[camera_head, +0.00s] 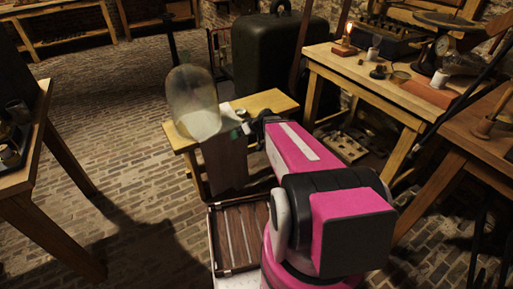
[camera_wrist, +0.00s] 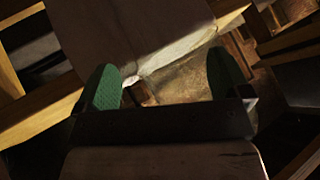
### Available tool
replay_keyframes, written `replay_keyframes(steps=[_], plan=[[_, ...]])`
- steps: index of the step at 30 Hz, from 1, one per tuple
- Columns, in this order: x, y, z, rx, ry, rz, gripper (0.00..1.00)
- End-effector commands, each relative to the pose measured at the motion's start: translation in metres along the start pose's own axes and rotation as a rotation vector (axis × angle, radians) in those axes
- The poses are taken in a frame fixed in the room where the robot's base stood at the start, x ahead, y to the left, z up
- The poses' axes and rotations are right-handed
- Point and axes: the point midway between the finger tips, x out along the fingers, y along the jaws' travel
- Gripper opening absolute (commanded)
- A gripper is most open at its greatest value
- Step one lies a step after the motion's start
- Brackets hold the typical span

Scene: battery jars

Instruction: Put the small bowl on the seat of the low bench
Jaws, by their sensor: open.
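The low bench (camera_head: 265,101), with a light wooden seat, stands in the middle of the head view. My gripper (camera_head: 245,128) is at its front edge, partly hidden by my arm. In the wrist view my gripper (camera_wrist: 165,84) has its two green fingers spread apart. No bowl shows between them; a pale edge and a brownish surface lie beyond, and I cannot tell what they belong to. I cannot pick out the small bowl with certainty. A small pale round thing (camera_head: 241,113) on the bench seat, by my gripper, is too small to identify.
A large cloudy glass jar (camera_head: 193,103) stands at the bench's left end. A dark upright panel (camera_head: 224,162) is in front of the bench, and a slatted wooden tray (camera_head: 240,237) is below it. Cluttered tables stand left (camera_head: 35,150) and right (camera_head: 375,88). Brick floor is open at left.

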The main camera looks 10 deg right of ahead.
Motion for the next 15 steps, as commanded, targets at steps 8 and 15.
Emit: replay_keyframes(steps=[8, 15], plan=[[-0.048, -0.046, 0.067, 0.265, -0.421, 0.247, 0.95], [-0.087, -0.052, 0.093, 0.422, -0.562, 0.524, 0.95]])
